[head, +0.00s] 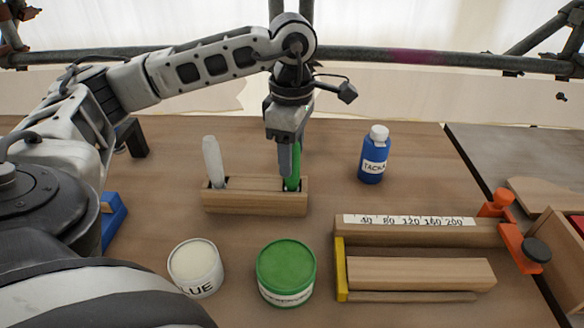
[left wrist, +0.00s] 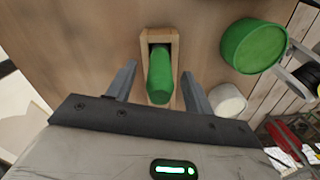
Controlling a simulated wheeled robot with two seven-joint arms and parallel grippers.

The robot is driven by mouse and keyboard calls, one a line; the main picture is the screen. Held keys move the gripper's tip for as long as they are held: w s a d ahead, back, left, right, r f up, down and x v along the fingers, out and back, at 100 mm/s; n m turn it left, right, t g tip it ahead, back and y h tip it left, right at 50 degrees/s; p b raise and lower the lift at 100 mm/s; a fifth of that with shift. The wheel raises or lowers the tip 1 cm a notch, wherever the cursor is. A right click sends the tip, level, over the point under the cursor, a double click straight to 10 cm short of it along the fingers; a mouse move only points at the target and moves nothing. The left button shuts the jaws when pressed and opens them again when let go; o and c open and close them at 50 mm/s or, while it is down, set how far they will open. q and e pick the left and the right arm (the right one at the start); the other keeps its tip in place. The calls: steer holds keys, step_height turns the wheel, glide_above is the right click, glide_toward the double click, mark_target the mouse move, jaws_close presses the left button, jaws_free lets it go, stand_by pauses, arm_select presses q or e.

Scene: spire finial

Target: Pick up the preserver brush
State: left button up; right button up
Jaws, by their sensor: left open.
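The preserver brush, with a green handle (head: 293,178), stands upright in the right-hand slot of a wooden holder (head: 254,208) in the head view. In the left wrist view the green handle (left wrist: 160,78) lies between my open fingers. My left gripper (head: 283,150) is over the holder from above, with its fingers at either side of the green handle. In the left wrist view my left gripper (left wrist: 158,85) shows a gap between each finger and the handle. The brush's lower end is hidden in the holder. My right gripper is not in view.
A white-handled brush (head: 213,160) stands in the holder's left slot. A green tin (head: 286,268), a white glue pot (head: 195,268) and a blue bottle (head: 373,158) stand nearby. A wooden clamp jig (head: 420,232) lies at the right. A scaffold pipe (head: 420,58) runs behind the table.

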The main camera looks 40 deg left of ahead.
arm_select(q)
steer(key=c, duration=1.1)
step_height(320, 180, up, 10)
steer(key=shift+f+p, duration=0.1)
steer(key=shift+p, duration=0.5)
